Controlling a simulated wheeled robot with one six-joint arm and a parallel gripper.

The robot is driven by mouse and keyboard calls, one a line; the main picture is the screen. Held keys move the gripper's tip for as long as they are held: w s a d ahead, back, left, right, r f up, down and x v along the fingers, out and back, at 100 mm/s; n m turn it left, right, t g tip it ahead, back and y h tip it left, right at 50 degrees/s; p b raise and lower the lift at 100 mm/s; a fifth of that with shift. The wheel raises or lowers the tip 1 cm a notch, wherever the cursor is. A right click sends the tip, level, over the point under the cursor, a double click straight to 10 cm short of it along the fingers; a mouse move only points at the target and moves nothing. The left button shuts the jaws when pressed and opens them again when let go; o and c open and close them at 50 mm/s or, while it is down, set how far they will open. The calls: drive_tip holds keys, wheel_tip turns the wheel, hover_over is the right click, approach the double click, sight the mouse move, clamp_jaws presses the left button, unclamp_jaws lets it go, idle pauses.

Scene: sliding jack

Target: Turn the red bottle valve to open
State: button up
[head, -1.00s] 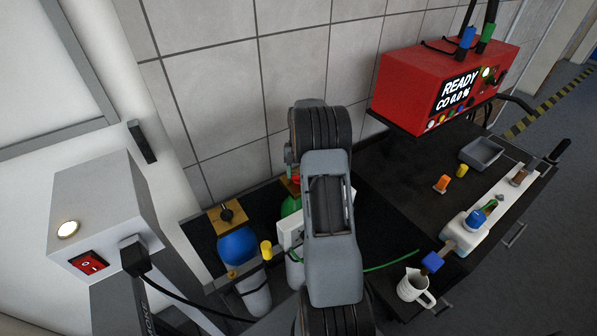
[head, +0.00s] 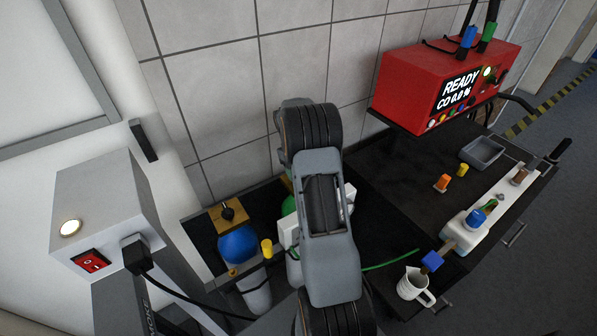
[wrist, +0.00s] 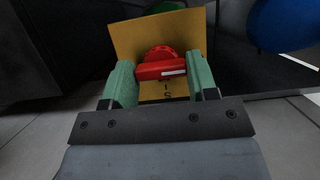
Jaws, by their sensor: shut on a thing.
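The red valve (wrist: 160,65) shows in the wrist view in front of a yellow plate (wrist: 126,38). Its grip bar carries a white mark and lies roughly level across the picture, tilted slightly. My gripper (wrist: 161,72) has its two green fingers at either end of the bar and is shut on it. Black lettering on the plate below the bar is partly covered. In the head view a sliver of the green bottle (head: 289,205) shows beside my arm. My arm hides the valve and my gripper there.
A blue bottle (head: 238,243) with a black knob (head: 228,213) on its own yellow plate stands left of the green one. A red analyser (head: 445,85) reads READY. A jug (head: 415,287) and a grey tray (head: 482,153) are on the dark bench at right.

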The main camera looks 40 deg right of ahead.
idle(0.5)
drive_tip(key=o, duration=0.9)
drive_tip(key=shift+o, duration=0.2)
drive_tip(key=shift+r, duration=0.1)
drive_tip(key=v, duration=1.3)
drive_tip(key=shift+r, duration=0.3)
drive_tip(key=shift+w, duration=0.1)
